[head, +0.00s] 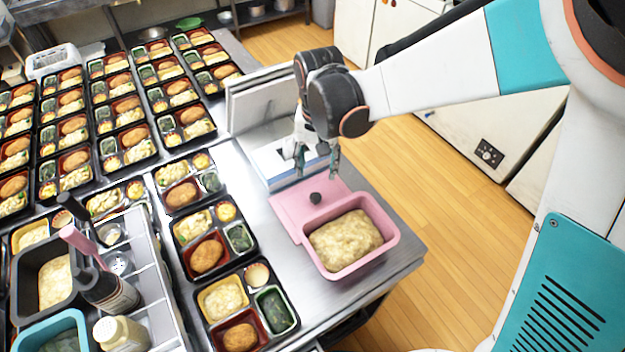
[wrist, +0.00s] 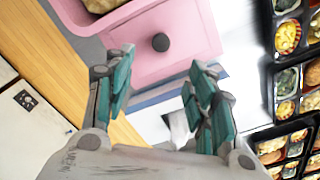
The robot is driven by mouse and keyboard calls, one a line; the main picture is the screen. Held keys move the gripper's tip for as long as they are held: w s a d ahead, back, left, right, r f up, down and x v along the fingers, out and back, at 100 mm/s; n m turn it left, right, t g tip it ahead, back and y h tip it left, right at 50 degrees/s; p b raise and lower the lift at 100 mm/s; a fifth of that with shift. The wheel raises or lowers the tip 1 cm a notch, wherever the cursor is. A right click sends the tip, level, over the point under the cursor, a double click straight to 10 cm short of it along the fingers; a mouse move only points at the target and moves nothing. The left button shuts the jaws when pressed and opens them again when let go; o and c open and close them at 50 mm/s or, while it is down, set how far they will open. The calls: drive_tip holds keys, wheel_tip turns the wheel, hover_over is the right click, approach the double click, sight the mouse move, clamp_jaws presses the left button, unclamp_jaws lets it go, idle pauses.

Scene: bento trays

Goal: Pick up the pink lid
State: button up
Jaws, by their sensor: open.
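The pink lid (head: 293,208) is a flat pink panel with a dark round knob (head: 315,198). It lies on the steel table, against or partly under the pink container (head: 392,240) that holds pale food; I cannot tell which. In the wrist view the lid (wrist: 192,28) and its knob (wrist: 160,42) show just beyond my fingertips. My gripper (head: 317,168) is open and empty, above the lid's far side in the head view. In the wrist view my gripper's teal fingers (wrist: 160,65) are spread wide, with the knob between their lines but beyond the tips.
A white and grey box-like stand (head: 262,105) stands close behind the lid. Several filled bento trays (head: 180,232) line the table to the left. A caddy (head: 165,290) with bottles and containers is at lower left. The table's right edge borders open wooden floor.

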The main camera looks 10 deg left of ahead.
sight(316, 197)
wheel_tip(316, 197, down, 14)
drive_tip(key=b, duration=0.4)
drive_tip(key=shift+a+r+b, duration=0.1)
drive_tip(key=shift+a+b, duration=0.05)
drive_tip(key=shift+b, duration=0.2)
drive_tip(key=c, duration=1.2)
